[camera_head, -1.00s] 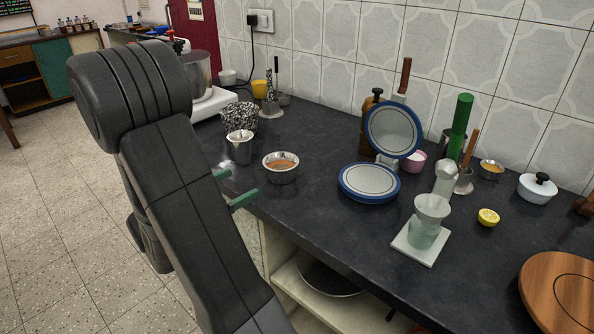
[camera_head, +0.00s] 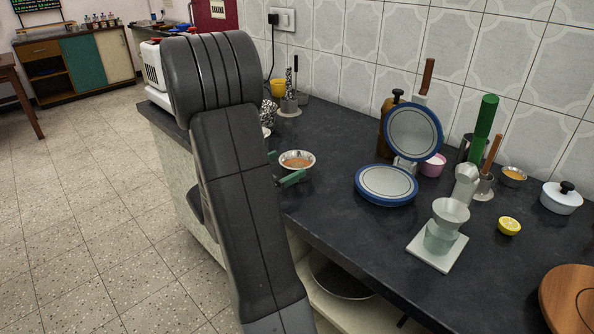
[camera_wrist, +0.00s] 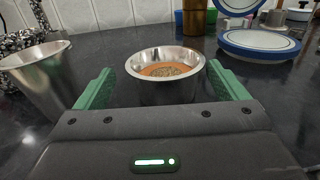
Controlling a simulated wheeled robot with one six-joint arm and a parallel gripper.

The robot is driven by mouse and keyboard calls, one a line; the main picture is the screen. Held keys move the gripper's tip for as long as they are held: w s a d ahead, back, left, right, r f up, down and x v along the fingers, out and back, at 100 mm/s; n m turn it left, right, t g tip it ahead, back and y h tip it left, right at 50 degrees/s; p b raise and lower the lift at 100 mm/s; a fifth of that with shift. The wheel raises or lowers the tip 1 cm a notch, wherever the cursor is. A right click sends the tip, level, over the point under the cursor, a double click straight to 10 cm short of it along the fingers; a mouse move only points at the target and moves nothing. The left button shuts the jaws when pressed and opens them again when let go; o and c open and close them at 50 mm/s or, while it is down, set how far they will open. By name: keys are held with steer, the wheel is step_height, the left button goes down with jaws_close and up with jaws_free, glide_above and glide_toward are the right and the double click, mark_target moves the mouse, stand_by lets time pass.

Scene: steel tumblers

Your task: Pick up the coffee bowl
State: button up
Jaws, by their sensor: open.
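The coffee bowl (camera_head: 297,161) is a small steel bowl with brown contents, standing upright on the dark counter near its front edge. In the wrist view the bowl (camera_wrist: 166,78) is straight ahead, between and just beyond the green fingers. My gripper (camera_head: 284,168) is open, its green fingertips close to the bowl's near side. In the wrist view my gripper (camera_wrist: 165,88) has a finger on either side of the bowl's near part. I cannot tell whether either finger touches it. Nothing is held.
A steel tumbler (camera_wrist: 38,78) stands close to the left finger. A glass dripper on a white tile (camera_head: 437,252) stands nearer the front. Counter between bowl and plates is clear.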

mark_target(297, 159)
steer(key=x, duration=0.3)
steer(key=shift+s+d, duration=0.15)
steer(key=shift+d, duration=0.2)
steer(key=shift+w+d, duration=0.5)
steer(key=c, duration=1.2)
steer(key=shift+o, duration=0.2)
steer(key=shift+r, duration=0.2)
step_height(297, 159, up, 10)
steer(key=p, duration=0.2)
steer(key=shift+f, duration=0.2)
